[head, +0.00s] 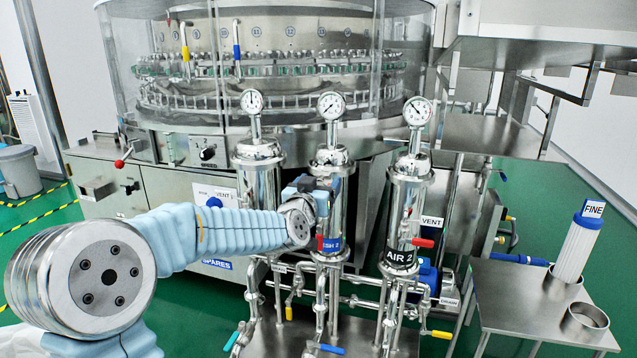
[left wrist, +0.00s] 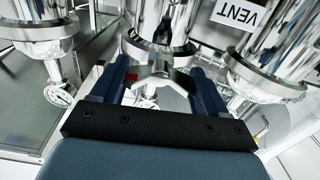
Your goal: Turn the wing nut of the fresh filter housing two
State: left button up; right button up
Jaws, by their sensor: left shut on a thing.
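The fresh filter housing (head: 333,157) is the middle of three upright steel housings in the head view; its label (head: 331,246) is partly covered and reads "SH 2". My left gripper (head: 321,187) is at the upper body of this housing, just below its top clamp, and hides the wing nut in the head view. In the left wrist view the steel wing nut (left wrist: 160,76) sits between the two dark blue fingers of the left gripper (left wrist: 158,85), at the clamp ring. The gripper is shut on it. My right gripper is not in view.
The air housing (head: 402,215), labelled AIR 2, stands to the right, and another gauged housing (head: 258,165) to the left. Pipes with coloured valve handles run below. A steel table (head: 530,300) at the right holds a filter marked FINE (head: 580,240) and an empty ring holder (head: 584,322).

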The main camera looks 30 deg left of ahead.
pick_arm(q)
jog(key=shift+m, duration=0.3)
jog(key=o, duration=1.1)
jog(key=shift+c, duration=0.2)
jog(key=v, duration=1.3)
jog(key=shift+s, duration=0.4)
jog(key=shift+f, duration=0.1)
